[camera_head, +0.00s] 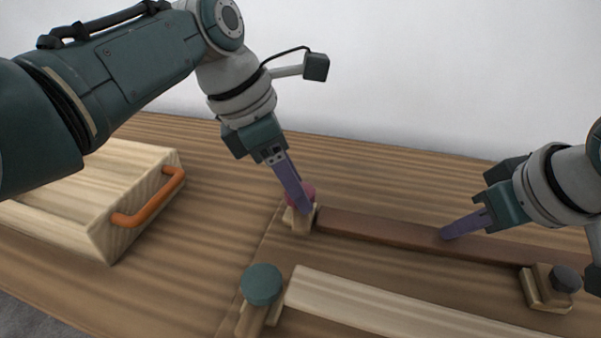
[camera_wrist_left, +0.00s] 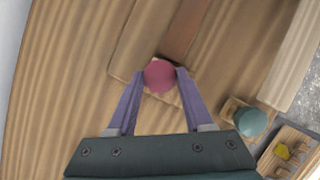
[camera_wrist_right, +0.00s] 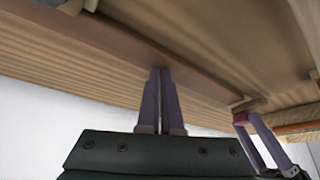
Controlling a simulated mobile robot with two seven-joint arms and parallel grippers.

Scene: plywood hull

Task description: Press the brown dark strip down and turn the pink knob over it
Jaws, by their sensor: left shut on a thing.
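The brown dark strip (camera_head: 385,232) lies along the plywood panel, its left end at the pink knob (camera_head: 307,190). The pink knob sits on a small wooden block. My left gripper (camera_head: 303,207) is at the knob; in the left wrist view its fingers (camera_wrist_left: 158,75) are on either side of the pink knob (camera_wrist_left: 160,74), shut on it. My right gripper (camera_head: 446,235) has its fingertips on or just at the strip; in the right wrist view the fingers (camera_wrist_right: 160,72) are together, with nothing visible between them, against the strip (camera_wrist_right: 110,42).
A teal knob (camera_head: 262,284) on a wooden block stands in front, beside a pale strip (camera_head: 380,303). A dark grey knob (camera_head: 565,279) on a block is at the strip's right end. A wooden box (camera_head: 95,195) with an orange handle (camera_head: 150,203) stands at left.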

